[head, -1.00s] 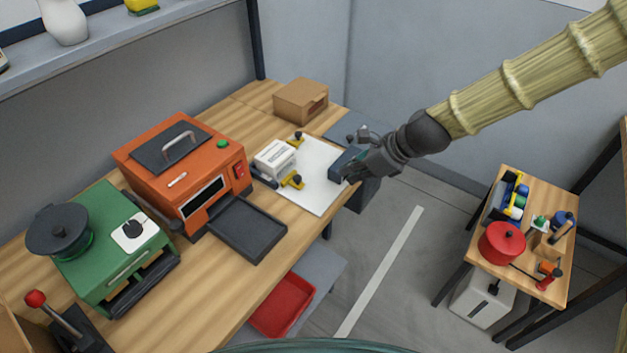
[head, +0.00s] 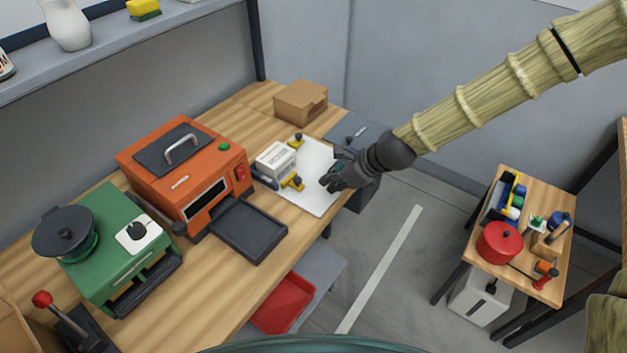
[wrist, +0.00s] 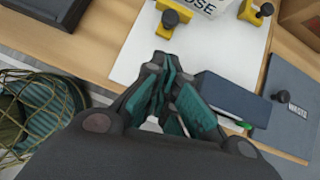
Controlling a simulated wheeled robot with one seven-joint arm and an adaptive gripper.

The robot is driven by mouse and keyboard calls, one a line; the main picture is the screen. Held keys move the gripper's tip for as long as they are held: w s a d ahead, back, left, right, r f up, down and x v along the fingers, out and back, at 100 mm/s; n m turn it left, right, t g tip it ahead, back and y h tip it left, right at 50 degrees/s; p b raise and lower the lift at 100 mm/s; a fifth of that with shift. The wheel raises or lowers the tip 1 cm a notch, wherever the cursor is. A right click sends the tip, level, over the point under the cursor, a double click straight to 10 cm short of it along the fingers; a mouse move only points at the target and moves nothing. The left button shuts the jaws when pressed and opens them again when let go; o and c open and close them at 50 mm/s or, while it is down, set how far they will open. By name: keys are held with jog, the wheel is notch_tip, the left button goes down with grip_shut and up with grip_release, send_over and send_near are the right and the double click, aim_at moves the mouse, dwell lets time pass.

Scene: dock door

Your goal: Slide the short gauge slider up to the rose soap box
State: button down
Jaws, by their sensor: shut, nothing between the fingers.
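The white soap box (head: 276,160) stands at the left of the white board (head: 318,160). Part of its lettering, ending in "SE", shows in the wrist view (wrist: 202,5). Two yellow sliders with black knobs are by it: one nearer the front (head: 293,182), one farther back (head: 297,140). In the wrist view they are at left (wrist: 172,24) and right (wrist: 254,12). I cannot tell which is the short one. My gripper (head: 327,182) is shut and empty over the front right part of the board. Its fingertips (wrist: 160,64) are apart from the near slider.
A dark blue block (wrist: 230,98) is right of my fingers, beside a grey lid (wrist: 288,118) marked "WASTE". A cardboard box (head: 300,102) stands behind the board. An orange machine (head: 185,165) with a dark tray (head: 248,230) is on the left.

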aim_at(304, 186)
jog(key=shift+w+a+f, duration=0.1)
jog(key=shift+a+f, duration=0.15)
jog(key=shift+f, duration=0.1)
jog(key=shift+w+a+f+p, duration=0.3)
jog(key=shift+w+a+p, duration=0.1)
jog(key=shift+a, duration=0.3)
jog(key=shift+w+a+f+p, duration=0.35)
jog(key=shift+a, duration=0.35)
jog(key=shift+w+a+f+p, duration=0.3)
jog(key=shift+w+a+p, duration=0.1)
jog(key=shift+a, duration=0.3)
jog(key=shift+w, duration=0.1)
